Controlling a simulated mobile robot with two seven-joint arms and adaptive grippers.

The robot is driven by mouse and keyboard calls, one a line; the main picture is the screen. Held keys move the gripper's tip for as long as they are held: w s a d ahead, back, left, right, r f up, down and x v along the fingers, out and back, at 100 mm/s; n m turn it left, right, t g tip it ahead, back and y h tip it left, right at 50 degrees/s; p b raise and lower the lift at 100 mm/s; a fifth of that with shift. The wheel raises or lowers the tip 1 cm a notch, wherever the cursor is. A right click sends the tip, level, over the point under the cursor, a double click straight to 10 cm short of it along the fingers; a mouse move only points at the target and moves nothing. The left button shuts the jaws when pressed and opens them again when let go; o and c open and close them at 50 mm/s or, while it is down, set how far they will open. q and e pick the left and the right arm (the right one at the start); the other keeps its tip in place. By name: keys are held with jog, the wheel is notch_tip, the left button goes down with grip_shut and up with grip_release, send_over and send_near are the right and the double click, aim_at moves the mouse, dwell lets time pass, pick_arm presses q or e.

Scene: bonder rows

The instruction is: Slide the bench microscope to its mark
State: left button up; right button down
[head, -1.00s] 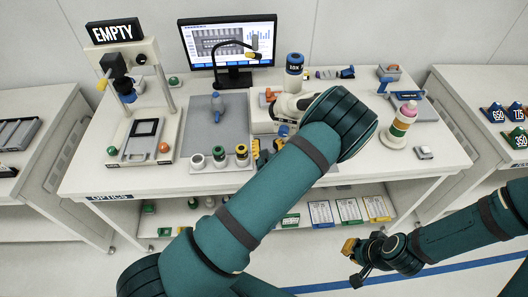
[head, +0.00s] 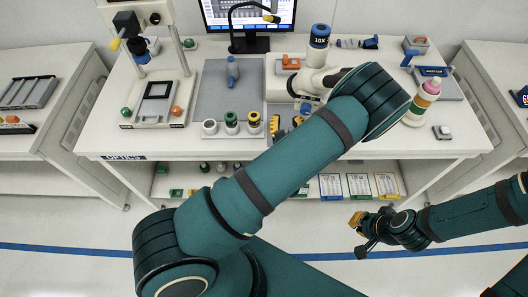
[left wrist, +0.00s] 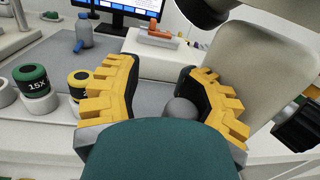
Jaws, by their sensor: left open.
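The bench microscope (head: 315,78) is a white-bodied instrument with a blue-banded 10X eyepiece on top. It stands upright on the bench, right of the grey mat, partly hidden by my left arm. Its pale body (left wrist: 262,70) fills the right of the left wrist view. My left gripper (head: 287,128) is low at the microscope's front left. In the left wrist view its yellow-padded fingers (left wrist: 160,92) are apart, with a dark round knob (left wrist: 181,108) showing between them. I cannot pick out the mark. My right gripper (head: 360,234) hangs in front of the bench, away from the microscope.
Several ringed eyepieces (head: 232,122) stand in a holder close left of my left gripper. A monitor (head: 248,20) is behind.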

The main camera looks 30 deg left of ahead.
pick_arm(q)
jog(key=shift+g+y, duration=0.5)
jog(key=s, duration=0.1)
jog(key=s+a, duration=0.1)
jog(key=s, duration=0.1)
jog(key=s+a, duration=0.1)
jog(key=s, duration=0.1)
jog(key=shift+a+f, duration=0.25)
jog(key=shift+f, duration=0.05)
jog(key=shift+o, duration=1)
jog(key=shift+s, duration=0.3)
jog(key=s, duration=0.2)
jog(key=s+a, duration=0.1)
jog(key=shift+s+r, duration=0.2)
jog(key=shift+r, duration=0.2)
jog(key=shift+c, duration=1)
jog(key=shift+s+a+p+v, duration=0.15)
jog(key=shift+p+v, duration=0.4)
jog(key=shift+v, duration=0.9)
jog(key=shift+s+a+p+v, duration=0.15)
jog(key=shift+p+v, duration=0.35)
jog(key=shift+v, duration=0.95)
pick_arm(e)
jog(key=shift+s+a+r, duration=0.2)
jog(key=shift+s+r, duration=0.15)
jog(key=shift+r, duration=0.35)
jog(key=shift+s+a+r, duration=0.15)
jog(key=shift+s+r, duration=0.15)
jog(key=shift+r, duration=0.35)
